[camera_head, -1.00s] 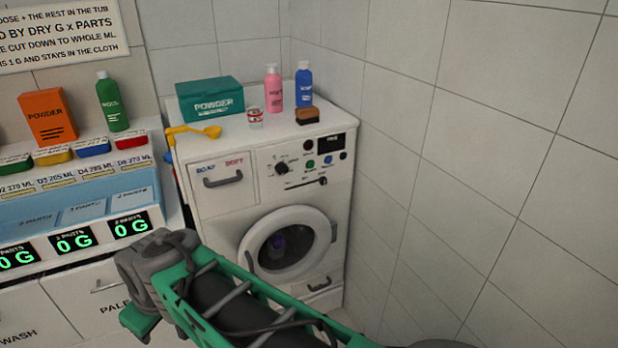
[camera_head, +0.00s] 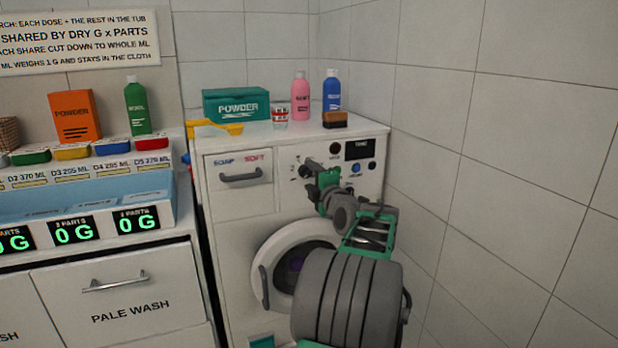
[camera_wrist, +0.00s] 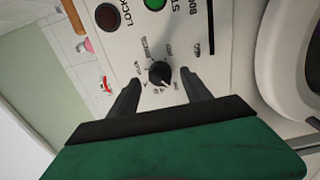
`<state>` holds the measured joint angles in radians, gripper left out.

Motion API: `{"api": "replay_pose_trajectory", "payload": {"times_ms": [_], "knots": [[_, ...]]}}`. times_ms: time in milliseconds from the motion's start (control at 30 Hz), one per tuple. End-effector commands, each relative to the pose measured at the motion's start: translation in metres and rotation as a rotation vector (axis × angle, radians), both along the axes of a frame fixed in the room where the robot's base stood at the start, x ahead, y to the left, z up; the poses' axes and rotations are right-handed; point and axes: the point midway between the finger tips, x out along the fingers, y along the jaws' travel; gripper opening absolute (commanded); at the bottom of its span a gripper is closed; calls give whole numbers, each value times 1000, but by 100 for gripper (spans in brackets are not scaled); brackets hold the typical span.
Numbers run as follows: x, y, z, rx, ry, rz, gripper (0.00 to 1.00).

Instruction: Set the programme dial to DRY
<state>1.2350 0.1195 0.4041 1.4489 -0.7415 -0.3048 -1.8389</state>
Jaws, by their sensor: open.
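The programme dial (camera_wrist: 159,73) is a black knob with a pale pointer line on the washing machine's white front panel, ringed by small labels. The labels are too small and blurred to read with certainty. My gripper (camera_wrist: 160,97) is open, its two dark fingers reaching toward the panel on either side of the dial in the wrist view. I cannot tell whether they touch the panel. The washing machine (camera_head: 235,225) stands in the corner.
A red LOCK button (camera_wrist: 107,16) and a green button (camera_wrist: 154,3) sit close to the dial. The soap drawer (camera_head: 240,177) is left of my gripper. A powder box (camera_head: 237,104), bottles (camera_head: 300,97) and a yellow scoop (camera_head: 215,127) stand on top. A tiled wall is at right.

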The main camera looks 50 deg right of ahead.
Motion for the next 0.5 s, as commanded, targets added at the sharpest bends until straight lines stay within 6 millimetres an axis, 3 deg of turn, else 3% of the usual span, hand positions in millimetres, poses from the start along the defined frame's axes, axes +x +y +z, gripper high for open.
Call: {"api": "replay_pose_trajectory", "payload": {"times_ms": [133, 400, 500], "knots": [[15, -9, 0, 0, 0, 0, 57], [17, -11, 0, 1, 0, -1, 57], [17, -10, 0, 1, 0, -1, 48]]}}
